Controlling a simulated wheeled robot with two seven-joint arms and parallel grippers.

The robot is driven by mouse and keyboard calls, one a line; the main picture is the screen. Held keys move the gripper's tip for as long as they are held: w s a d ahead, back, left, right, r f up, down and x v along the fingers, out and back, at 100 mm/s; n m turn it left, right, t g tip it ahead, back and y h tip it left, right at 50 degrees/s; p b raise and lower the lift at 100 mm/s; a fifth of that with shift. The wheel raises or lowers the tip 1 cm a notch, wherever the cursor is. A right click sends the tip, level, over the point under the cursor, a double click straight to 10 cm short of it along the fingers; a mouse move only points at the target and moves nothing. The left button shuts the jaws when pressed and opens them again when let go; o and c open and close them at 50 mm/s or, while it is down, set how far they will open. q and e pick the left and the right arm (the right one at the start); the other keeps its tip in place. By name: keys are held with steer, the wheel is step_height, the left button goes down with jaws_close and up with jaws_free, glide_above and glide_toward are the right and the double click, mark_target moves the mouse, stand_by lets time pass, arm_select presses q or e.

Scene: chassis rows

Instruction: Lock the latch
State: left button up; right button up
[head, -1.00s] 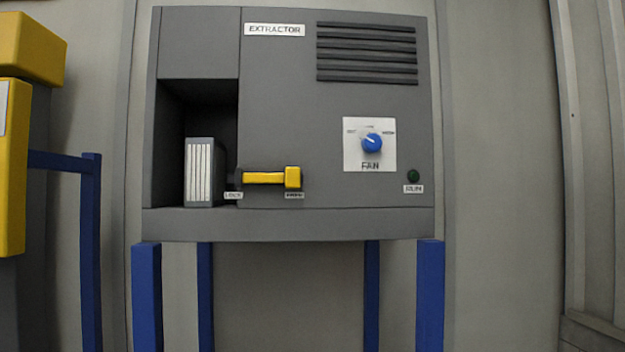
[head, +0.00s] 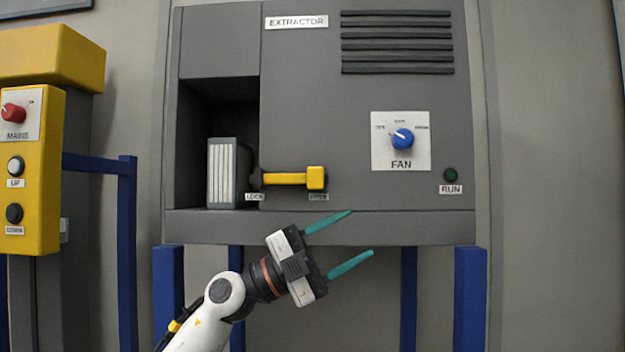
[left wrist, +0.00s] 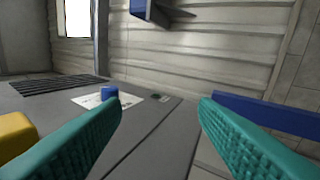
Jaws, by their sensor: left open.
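The yellow latch (head: 290,180) is a bar on the front of the grey extractor (head: 366,225). It lies level, its pivot at the left by the LOCK label (head: 255,197) and its thick knob end at the right, above a second label (head: 318,197) too blurred to read surely. My left gripper (head: 361,232) is open and empty, below and right of the latch, apart from it, fingers pointing right and slightly up. In the left wrist view a yellow block (left wrist: 14,136), apparently the latch's end, shows at the left edge beside one teal finger. My right gripper is not in view.
A filter-like grey block (head: 223,172) stands in the open bay left of the latch. The blue fan knob (head: 402,139) and green run lamp (head: 450,175) are to the right. A yellow control box (head: 45,170) with red knob stands at far left. Blue legs (head: 470,300) support the extractor.

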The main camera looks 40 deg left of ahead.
mark_target(307, 178)
arm_select(q)
steer(key=s+a+r+n+t+y, duration=0.1)
steer(key=s+a+r+n+y, duration=0.1)
steer(key=s+a+r+y, duration=0.95)
steer(key=w+d+h+p, duration=0.1)
steer(key=w, duration=0.2)
steer(key=w+d+f+h+p, duration=0.1)
steer(key=w+d, duration=0.1)
steer(key=w, duration=0.1)
steer(key=w+d+h+p, duration=0.1)
steer(key=w+d, duration=0.1)
steer(key=w, duration=0.1)
steer(key=shift+w+f, duration=0.3)
steer(key=shift+f, duration=0.1)
steer(key=shift+w+d+f+p, duration=0.1)
steer(key=shift+w+d+p, duration=0.15)
steer(key=shift+w+p, duration=0.1)
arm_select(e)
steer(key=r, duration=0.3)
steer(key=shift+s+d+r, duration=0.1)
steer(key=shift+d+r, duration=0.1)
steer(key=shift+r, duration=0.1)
arm_select(q)
steer(key=shift+c, duration=0.2)
